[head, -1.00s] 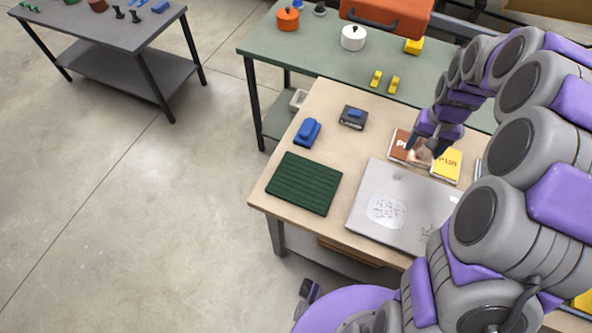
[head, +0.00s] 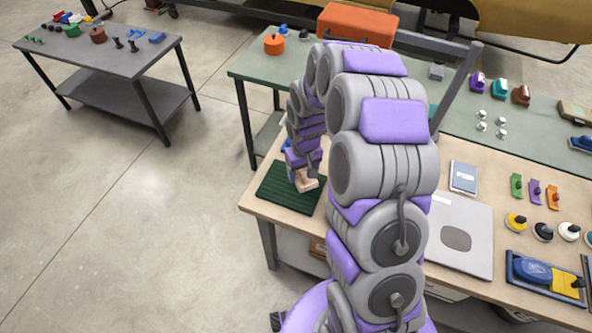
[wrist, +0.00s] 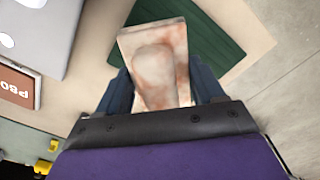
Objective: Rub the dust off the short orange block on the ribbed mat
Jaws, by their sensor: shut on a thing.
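The dark green ribbed mat (head: 273,200) lies on the near left of the wooden table. My gripper (head: 304,172) is over its right part, shut on a pale block with orange-brown patches (head: 307,183). In the wrist view the block (wrist: 155,50) shows a flat plate with a rounded grip, its surface mostly covered in a whitish film. The gripper's dark fingers (wrist: 158,95) stand on either side of the grip. The mat (wrist: 225,42) shows behind the block. I cannot tell whether the block touches the mat.
Small coloured tools and a blue tray (head: 545,280) fill the table's right side. A green table (head: 250,68) stands behind. A blue object by the mat is mostly hidden.

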